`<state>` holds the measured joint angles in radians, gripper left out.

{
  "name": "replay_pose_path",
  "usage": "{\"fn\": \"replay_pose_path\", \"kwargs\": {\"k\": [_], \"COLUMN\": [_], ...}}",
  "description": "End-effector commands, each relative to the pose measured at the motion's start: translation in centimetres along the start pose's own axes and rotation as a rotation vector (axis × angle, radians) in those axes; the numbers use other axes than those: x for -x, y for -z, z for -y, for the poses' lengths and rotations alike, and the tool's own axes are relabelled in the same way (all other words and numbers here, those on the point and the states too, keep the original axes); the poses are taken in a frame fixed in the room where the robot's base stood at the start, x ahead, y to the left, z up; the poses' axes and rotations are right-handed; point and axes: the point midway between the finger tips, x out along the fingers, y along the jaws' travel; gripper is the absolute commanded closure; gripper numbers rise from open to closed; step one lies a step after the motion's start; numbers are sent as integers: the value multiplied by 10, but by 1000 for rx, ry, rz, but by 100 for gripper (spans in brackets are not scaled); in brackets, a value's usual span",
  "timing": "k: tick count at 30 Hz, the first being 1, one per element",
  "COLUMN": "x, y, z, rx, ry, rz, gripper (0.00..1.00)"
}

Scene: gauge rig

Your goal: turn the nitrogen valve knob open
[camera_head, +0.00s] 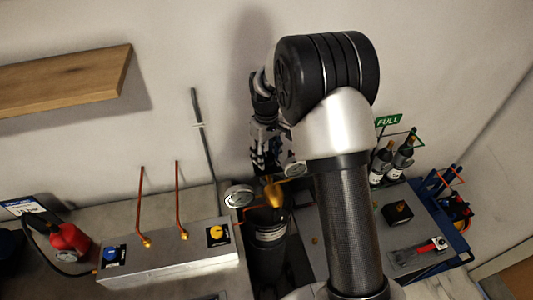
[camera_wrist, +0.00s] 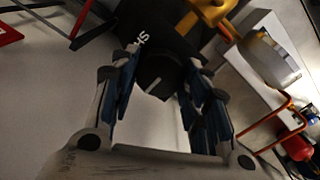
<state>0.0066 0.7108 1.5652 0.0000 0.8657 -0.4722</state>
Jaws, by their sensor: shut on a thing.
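In the wrist view a round black knob (camera_wrist: 158,76) with a white pointer line sits between the fingers of my gripper (camera_wrist: 162,66). The fingers are shut on its sides. White lettering, partly covered, shows on the black surface beside it. In the head view my gripper (camera_head: 266,148) is above the brass regulator (camera_head: 273,194) on a dark cylinder (camera_head: 268,258). The knob is hidden there by my gripper and arm. Brass also shows at the top of the wrist view (camera_wrist: 212,10), near a round gauge (camera_wrist: 268,60).
Two gauges (camera_head: 239,196) (camera_head: 294,169) flank the regulator. Dark bottles (camera_head: 381,164) and a green FULL sign (camera_head: 389,121) are right. A wooden shelf (camera_head: 65,80) is upper left.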

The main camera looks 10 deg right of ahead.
Motion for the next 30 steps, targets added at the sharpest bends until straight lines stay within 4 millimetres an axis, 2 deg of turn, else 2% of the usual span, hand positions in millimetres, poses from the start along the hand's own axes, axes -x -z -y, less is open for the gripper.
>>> {"fn": "replay_pose_path", "kwargs": {"k": [16,17,25,30], "x": [0,0,0,0], "y": [0,0,0,0], "z": [0,0,0,0], "rx": [23,23,22,21], "ry": [0,0,0,0], "rz": [-1,-1,0,0], "gripper": [82,56,38,37]}}
